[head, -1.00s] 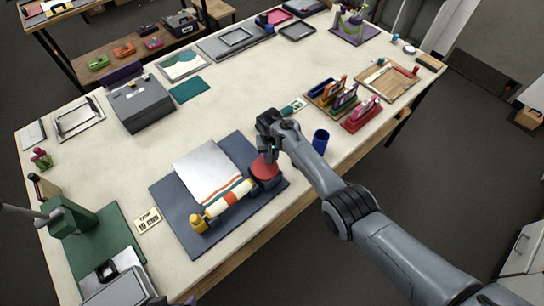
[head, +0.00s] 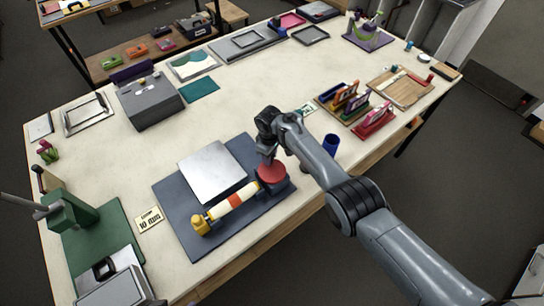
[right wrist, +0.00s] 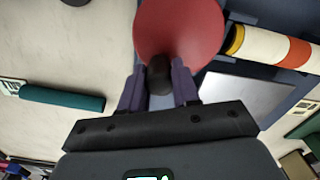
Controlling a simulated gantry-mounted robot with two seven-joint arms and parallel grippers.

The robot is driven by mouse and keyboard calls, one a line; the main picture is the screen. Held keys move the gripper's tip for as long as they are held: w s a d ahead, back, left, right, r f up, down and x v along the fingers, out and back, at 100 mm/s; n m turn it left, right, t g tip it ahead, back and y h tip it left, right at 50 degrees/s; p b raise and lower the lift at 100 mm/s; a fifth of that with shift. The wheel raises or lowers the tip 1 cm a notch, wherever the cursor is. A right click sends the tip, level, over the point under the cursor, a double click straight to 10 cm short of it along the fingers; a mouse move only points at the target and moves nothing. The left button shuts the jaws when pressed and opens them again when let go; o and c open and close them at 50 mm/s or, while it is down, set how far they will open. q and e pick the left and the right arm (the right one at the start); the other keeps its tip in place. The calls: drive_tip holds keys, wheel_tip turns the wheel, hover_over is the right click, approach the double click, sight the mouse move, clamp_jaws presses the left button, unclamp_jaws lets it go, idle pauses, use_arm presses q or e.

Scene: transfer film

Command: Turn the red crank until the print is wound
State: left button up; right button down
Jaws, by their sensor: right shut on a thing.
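The red crank (head: 271,172) is a round disc at the right end of a roller (head: 232,201) on a dark blue mat (head: 180,219). My right gripper (right wrist: 160,88) is shut on the crank's dark knob (right wrist: 160,72), with a finger on each side of it in the right wrist view. The roller is wrapped in white and cream with an orange-red band; it also shows at the upper right of the wrist view (right wrist: 275,48). A bare silver plate (head: 211,173) lies behind the roller. My left gripper is not in view.
A blue cup (head: 331,144) stands right of my right arm. A card (head: 149,219) and a green press (head: 72,212) are on the left. A grey box (head: 150,103) stands behind. Colored racks (head: 351,102) stand at right. The table's middle is mostly clear.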

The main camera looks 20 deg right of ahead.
drive_tip(key=shift+a+n, duration=0.3)
drive_tip(key=shift+n, duration=0.5)
drive_tip(key=c, duration=0.8)
unclamp_jaws()
drive_tip(key=shift+r, duration=0.55)
wheel_tip(320, 180, up, 9)
drive_tip(key=shift+f+p, duration=0.2)
drive_tip(key=shift+p, duration=1)
drive_tip(key=shift+r, duration=0.6)
